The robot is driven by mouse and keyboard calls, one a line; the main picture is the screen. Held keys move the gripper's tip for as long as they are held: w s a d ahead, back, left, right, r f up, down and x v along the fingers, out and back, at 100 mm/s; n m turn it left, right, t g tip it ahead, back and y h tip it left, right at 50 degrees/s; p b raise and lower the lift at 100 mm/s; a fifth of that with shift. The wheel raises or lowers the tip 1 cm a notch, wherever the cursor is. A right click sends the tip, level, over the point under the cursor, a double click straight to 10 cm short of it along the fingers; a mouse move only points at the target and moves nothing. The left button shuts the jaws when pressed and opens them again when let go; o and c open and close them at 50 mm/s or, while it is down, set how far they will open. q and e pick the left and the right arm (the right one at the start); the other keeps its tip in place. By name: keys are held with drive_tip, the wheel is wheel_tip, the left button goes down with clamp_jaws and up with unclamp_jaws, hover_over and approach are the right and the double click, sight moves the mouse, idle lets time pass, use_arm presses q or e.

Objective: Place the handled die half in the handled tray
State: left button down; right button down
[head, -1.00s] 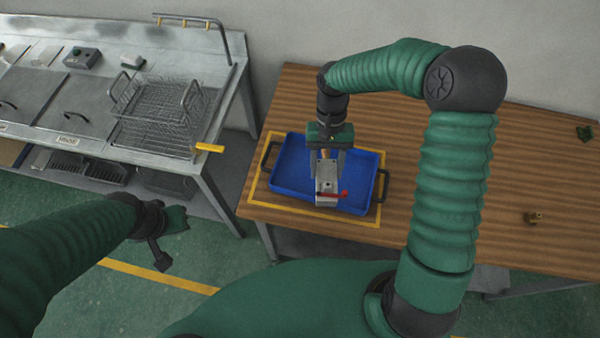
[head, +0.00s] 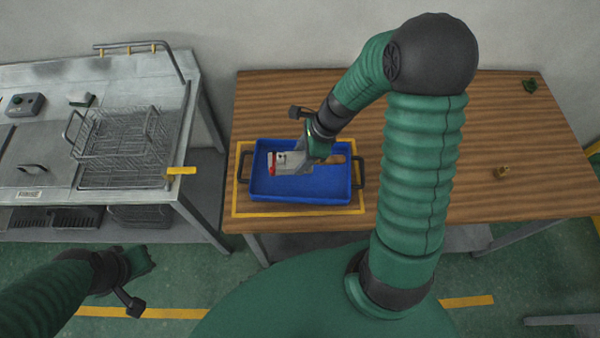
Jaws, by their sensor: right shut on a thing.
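The handled tray (head: 318,193) is blue with a black handle at each end and rests on the wooden table. The handled die half (head: 289,161) is a grey metal block with a red part at its left end. My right gripper (head: 303,158) is shut on it, over the left and middle part of the tray. A brownish piece shows just right of the gripper. I cannot tell whether the die half touches the tray floor; the gripper hides part of it. My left gripper (head: 140,285) is at the lower left, above the floor, far from the tray; its jaws are unclear.
A yellow outline (head: 300,212) surrounds the tray on the table (head: 420,210). A small brass part (head: 502,172) and a green part (head: 530,86) lie to the right. A metal bench with a wire basket (head: 118,138) stands at the left. The table's right side is mostly clear.

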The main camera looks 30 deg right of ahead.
drive_tip(key=shift+d+m, duration=0.45)
drive_tip(key=shift+m, duration=0.05)
drive_tip(key=b, duration=0.2)
approach(298, 179)
drive_tip(key=x, duration=0.5)
drive_tip(key=shift+s, duration=0.15)
drive_tip(key=shift+f, duration=0.1)
drive_tip(key=c, duration=0.6)
unclamp_jaws()
drive_tip(key=shift+c, duration=0.2)
